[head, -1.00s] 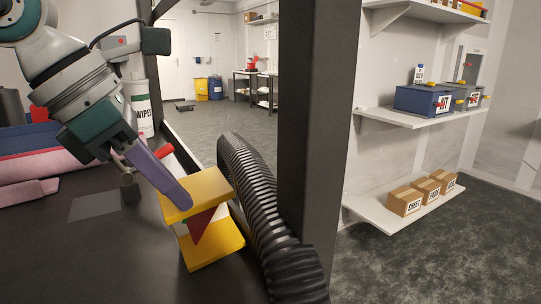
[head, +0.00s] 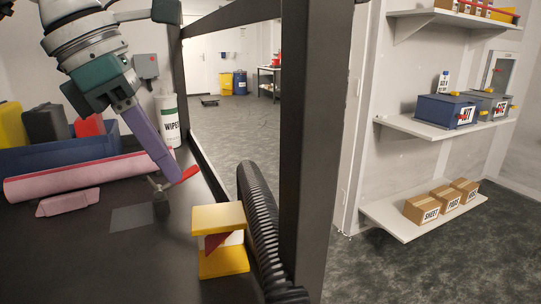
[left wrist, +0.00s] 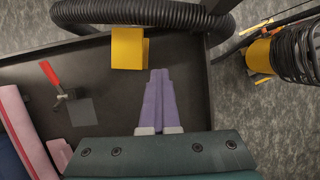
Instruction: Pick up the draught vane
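The draught vane appears to be the yellow block-shaped frame (head: 222,262) with a red and white piece in its opening. It stands on the dark bench beside the black hose. In the left wrist view its yellow top (left wrist: 128,48) lies ahead and to the left of my fingertips. My left gripper (head: 174,178) has purple fingers that lie together, with nothing seen between them. It is above the bench, apart from the vane; in the left wrist view the fingers (left wrist: 160,72) point up the picture. My right gripper is not in view.
A ribbed black hose (head: 262,225) runs close along the vane's right side, near a dark post (head: 305,130). A red-handled clamp (left wrist: 52,76) stands by a grey patch (left wrist: 82,111). A pink roll (head: 70,178), blue tray (head: 60,155) and wipes tub (head: 168,118) are at the left.

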